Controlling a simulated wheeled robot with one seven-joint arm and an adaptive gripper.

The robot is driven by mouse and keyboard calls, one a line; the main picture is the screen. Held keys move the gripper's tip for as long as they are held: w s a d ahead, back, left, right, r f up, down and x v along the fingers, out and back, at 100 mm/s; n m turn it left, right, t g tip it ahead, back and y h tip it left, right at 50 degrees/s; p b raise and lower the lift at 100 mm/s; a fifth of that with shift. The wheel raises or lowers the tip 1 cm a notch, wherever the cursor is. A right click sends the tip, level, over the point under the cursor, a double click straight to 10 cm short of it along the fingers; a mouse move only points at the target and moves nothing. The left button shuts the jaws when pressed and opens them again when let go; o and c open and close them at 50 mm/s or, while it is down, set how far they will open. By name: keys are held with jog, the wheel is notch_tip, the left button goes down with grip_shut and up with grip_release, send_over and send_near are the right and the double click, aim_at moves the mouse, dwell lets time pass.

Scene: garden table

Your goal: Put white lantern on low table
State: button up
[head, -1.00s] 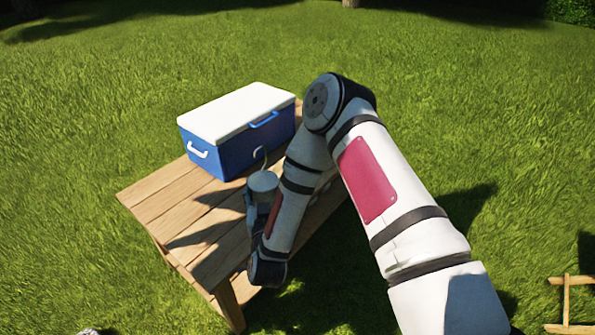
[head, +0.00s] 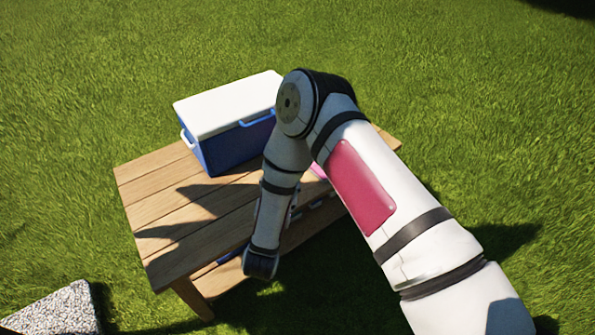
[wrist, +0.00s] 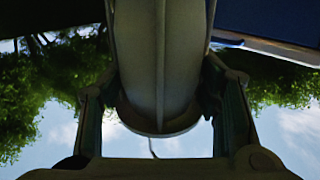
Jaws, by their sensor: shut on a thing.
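The white lantern (wrist: 160,70) fills the middle of the wrist view as a pale, shaded, rounded body with a thin wire handle at its lower end. My gripper (wrist: 160,90) is shut on it, one finger on each side. In the head view my arm hides the lantern and most of the gripper. The wooden low table (head: 150,190) stands on the grass, and my forearm crosses in front of its right part. I cannot tell whether the lantern touches the tabletop.
A blue cooler with a white lid (head: 222,105) stands at the table's back; its dark blue side also shows in the wrist view (wrist: 275,20). The table's left front is bare, with shadows. A small pink thing (head: 318,171) shows behind my arm. A speckled stone block (head: 60,308) is at lower left.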

jog(key=shift+w+d, duration=0.1)
jog(key=shift+w, duration=0.2)
jog(key=w+d+f+b, duration=0.1)
jog(key=w+f+b, duration=0.1)
jog(key=w, duration=0.5)
jog(key=w+f+b, duration=0.2)
jog(key=w+b, duration=0.1)
jog(key=w, duration=0.5)
jog(key=shift+w+d+f, duration=0.25)
jog(key=shift+d+f, duration=0.1)
jog(key=shift+f, duration=0.05)
jog(key=shift+f, duration=0.2)
jog(key=o, duration=1.6)
jog(key=shift+c, duration=0.2)
